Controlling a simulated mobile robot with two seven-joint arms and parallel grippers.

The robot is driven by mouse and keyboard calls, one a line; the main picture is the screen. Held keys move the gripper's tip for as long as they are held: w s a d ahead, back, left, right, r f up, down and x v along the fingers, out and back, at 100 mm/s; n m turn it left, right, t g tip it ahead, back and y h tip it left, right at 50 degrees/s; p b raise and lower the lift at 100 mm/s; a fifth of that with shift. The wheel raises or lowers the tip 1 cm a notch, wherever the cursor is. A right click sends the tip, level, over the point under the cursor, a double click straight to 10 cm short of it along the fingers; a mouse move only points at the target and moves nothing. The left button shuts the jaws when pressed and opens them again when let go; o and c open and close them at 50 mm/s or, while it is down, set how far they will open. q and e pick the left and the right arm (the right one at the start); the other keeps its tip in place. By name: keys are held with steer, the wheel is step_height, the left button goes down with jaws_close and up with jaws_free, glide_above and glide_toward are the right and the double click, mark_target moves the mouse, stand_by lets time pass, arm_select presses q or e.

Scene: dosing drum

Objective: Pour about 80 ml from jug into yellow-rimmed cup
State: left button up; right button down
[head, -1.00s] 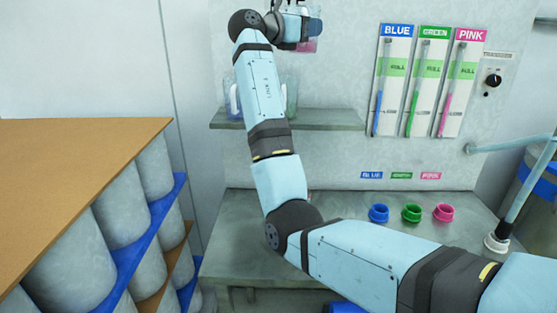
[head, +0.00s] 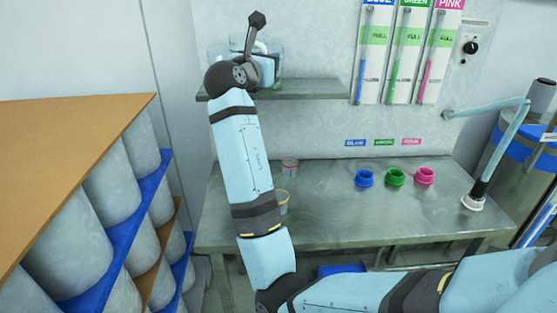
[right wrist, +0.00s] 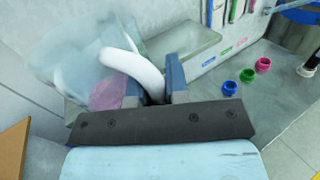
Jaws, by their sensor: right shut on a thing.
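My right gripper (right wrist: 157,80) is shut on the white curved handle (right wrist: 132,68) of a clear jug. Pink liquid (right wrist: 106,92) shows in the jug, partly behind a finger in the right wrist view. In the head view my right arm reaches up to the wall shelf, and its wrist hides most of the held jug. The yellow-rimmed cup (head: 283,201) stands on the steel table, partly covered by my right forearm; its contents cannot be made out. My left gripper is not in view.
A red-rimmed cup (head: 290,166) stands behind the yellow-rimmed one. Blue (head: 364,178), green (head: 395,177) and pink (head: 425,176) collars stand to the right. The table (head: 335,214) is clear between.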

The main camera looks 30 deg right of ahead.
steer(key=s+a+f+n+t+y, duration=0.2)
steer(key=a+f+n+t+y, duration=0.1)
steer(key=f, duration=0.7)
steer(key=s+a+f+n+t+y, duration=0.3)
steer(key=a+f+n+y, duration=0.2)
steer(key=f, duration=0.4)
steer(key=s+a+f+n+t+y, duration=0.3)
steer(key=f+y, duration=0.4)
steer(key=f, duration=0.3)
steer(key=a+n, duration=0.1)
steer(key=a, duration=0.1)
steer(key=shift+a+f+y, duration=0.3)
steer(key=shift+f, duration=0.05)
